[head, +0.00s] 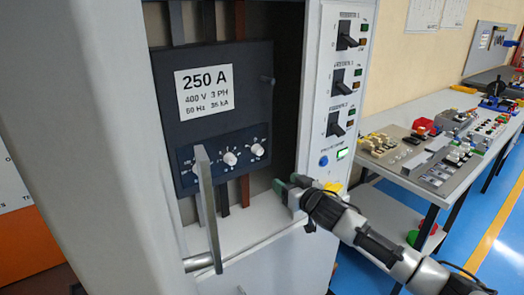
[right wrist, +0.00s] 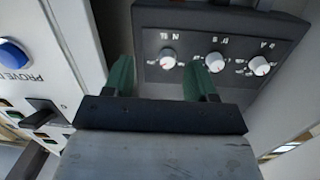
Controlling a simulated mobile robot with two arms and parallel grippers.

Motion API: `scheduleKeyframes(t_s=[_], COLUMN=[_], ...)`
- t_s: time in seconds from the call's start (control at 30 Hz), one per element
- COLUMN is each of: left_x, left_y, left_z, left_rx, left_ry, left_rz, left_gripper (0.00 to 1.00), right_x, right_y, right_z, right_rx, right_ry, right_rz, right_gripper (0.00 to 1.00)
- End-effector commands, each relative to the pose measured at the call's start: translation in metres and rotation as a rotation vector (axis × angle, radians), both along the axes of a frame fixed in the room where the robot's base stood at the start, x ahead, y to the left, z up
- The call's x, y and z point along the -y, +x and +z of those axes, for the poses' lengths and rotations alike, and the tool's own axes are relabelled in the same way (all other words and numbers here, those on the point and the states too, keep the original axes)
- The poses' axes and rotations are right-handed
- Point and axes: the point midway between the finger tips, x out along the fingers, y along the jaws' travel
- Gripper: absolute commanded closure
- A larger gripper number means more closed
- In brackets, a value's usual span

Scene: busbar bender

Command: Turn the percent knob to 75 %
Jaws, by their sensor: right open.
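A dark blue dial panel (head: 240,167) sits low on a black 250 A breaker (head: 210,120) inside the open cabinet. It has white knobs: a right knob (head: 257,149), a middle knob (head: 230,158), and a third hidden behind a grey bar in the head view. All three show in the right wrist view, order reversed: right knob (right wrist: 168,58), middle knob (right wrist: 215,61), left knob (right wrist: 260,66). Their labels are too small to tell which is percent. My right gripper (head: 288,186) is open and empty, below and right of the panel. Its green fingers (right wrist: 161,80) touch no knob.
A grey upright bar (head: 207,205) stands before the panel's left part. Right of it is a white switch panel (head: 335,100) with several black switches and a blue button (head: 323,161). A bench with devices (head: 440,150) stands farther right.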

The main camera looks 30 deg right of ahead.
Motion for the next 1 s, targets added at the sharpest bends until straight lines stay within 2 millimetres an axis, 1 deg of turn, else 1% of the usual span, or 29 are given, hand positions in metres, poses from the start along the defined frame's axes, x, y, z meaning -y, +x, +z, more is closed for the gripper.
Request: scheduleKeyframes(t_s=[0.03,0.1,0.2,0.27,0.37,0.5,0.7,0.83,1.0], left_x=[0.0,0.0,-0.001,-0.001,-0.001,0.0,0.0,0.0,0.0], left_y=[-0.003,-0.006,-0.008,-0.008,-0.007,-0.003,0.001,0.001,0.001], left_z=[0.001,0.002,0.003,0.005,0.01,0.017,0.024,0.026,0.027], left_rx=[-0.004,-0.009,-0.013,-0.013,-0.012,-0.005,0.003,0.003,0.003], left_ry=[0.0,0.001,0.001,0.001,0.002,0.0,-0.001,-0.001,-0.001], left_rz=[0.0,0.0,0.0,0.0,-0.001,-0.001,-0.001,-0.001,-0.001], left_gripper=[0.57,0.57,0.57,0.57,0.57,0.57,0.57,0.57,0.57], right_x=[-0.004,-0.009,-0.012,-0.013,-0.014,-0.018,-0.023,-0.025,-0.026], right_y=[-0.001,-0.002,0.001,0.006,0.02,0.046,0.079,0.093,0.103], right_z=[0.024,0.043,0.054,0.055,0.057,0.057,0.056,0.054,0.053], right_rx=[0.032,0.058,0.073,0.075,0.076,0.075,0.073,0.073,0.073], right_ry=[0.003,0.013,0.021,0.024,0.025,0.023,0.022,0.022,0.022], right_rz=[0.018,0.035,0.045,0.045,0.044,0.043,0.043,0.043,0.045], right_gripper=[0.43,0.43,0.43,0.43,0.43,0.43,0.43,0.43,0.43])
